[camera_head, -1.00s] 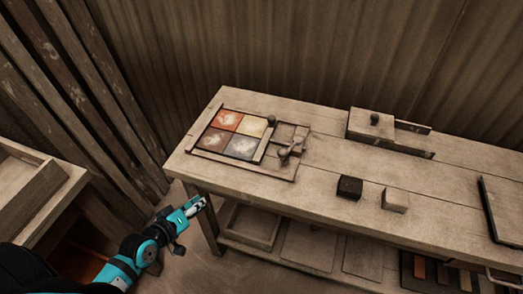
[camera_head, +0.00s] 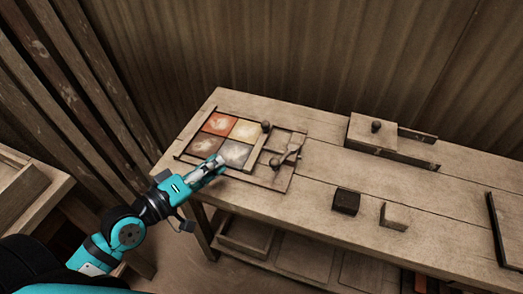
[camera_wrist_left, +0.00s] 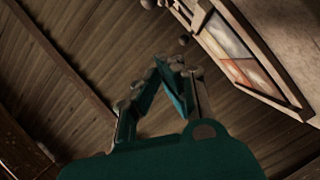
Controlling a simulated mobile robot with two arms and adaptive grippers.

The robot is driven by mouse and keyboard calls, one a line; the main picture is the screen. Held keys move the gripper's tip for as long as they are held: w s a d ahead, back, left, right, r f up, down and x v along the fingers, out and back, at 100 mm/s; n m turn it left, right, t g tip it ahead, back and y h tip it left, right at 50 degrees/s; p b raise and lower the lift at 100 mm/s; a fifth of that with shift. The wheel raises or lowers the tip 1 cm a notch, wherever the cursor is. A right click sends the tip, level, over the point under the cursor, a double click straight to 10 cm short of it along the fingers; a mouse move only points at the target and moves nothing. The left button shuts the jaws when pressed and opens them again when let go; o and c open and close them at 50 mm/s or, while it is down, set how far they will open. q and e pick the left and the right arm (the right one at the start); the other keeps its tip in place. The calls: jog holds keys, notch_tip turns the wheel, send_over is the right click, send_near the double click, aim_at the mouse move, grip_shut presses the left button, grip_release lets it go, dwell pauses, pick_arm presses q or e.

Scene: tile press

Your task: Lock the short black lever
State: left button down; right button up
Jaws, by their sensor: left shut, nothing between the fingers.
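The tile press (camera_head: 232,177) is a wooden frame on the bench with four coloured tiles in its left part: orange, cream, dark red and grey. A short dark lever (camera_head: 287,157) with a rounded knob lies across its right part; a second dark knob (camera_head: 266,126) stands behind it. I cannot tell whether the lever is locked. My left gripper (camera_head: 218,161) is shut and empty, at the front of the tiles, left of the lever and apart from it. In the left wrist view the shut fingers (camera_wrist_left: 172,66) point toward the back, with the tiles at the upper right.
A dark block (camera_head: 346,201) and a pale block (camera_head: 394,216) sit on the bench right of the press. A wooden box with a knob (camera_head: 372,136) stands at the back. A dark-edged tray (camera_head: 506,230) is at the far right. The bench between is clear.

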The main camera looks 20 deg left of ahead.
pick_arm(q)
jog(key=p+x, duration=0.2)
jog(key=x, duration=0.8)
jog(key=shift+w, duration=0.2)
jog(key=d, duration=0.1)
jog(key=s+d+f, duration=0.1)
jog(key=shift+d+f, duration=0.35)
jog(key=shift+d, duration=0.05)
jog(key=shift+s+d+f, duration=0.1)
jog(key=shift+d+f, duration=0.1)
jog(key=shift+d, duration=0.05)
pick_arm(e)
jog(key=shift+s+a+r, duration=0.2)
jog(key=shift+s+r, duration=0.8)
jog(key=shift+r, duration=0.15)
